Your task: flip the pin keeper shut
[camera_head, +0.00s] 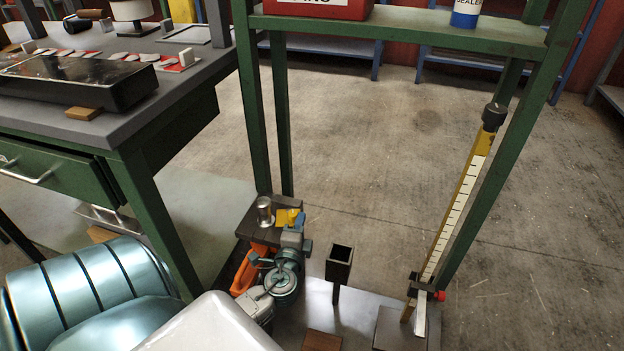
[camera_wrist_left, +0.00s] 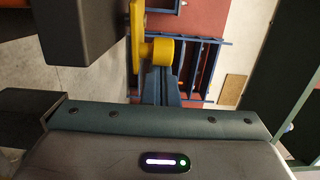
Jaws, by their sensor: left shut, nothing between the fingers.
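A yellow part, which looks like the pin keeper (camera_head: 287,217), sits at the dark block (camera_head: 250,228) beside an upright steel pin (camera_head: 264,208). In the left wrist view the yellow part (camera_wrist_left: 137,22) has a rounded yellow knob (camera_wrist_left: 158,52) on its side. My left gripper (camera_head: 294,232) is shut and empty, with its tips right at the yellow part. In the left wrist view the shut fingers (camera_wrist_left: 160,76) point at the knob; I cannot tell whether they touch it. The gripper hides some of the block. My right gripper is not in view.
An open square dark tube (camera_head: 340,263) stands right of my gripper. The grey workbench (camera_head: 150,125) is at left. Open floor (camera_head: 400,150) lies behind.

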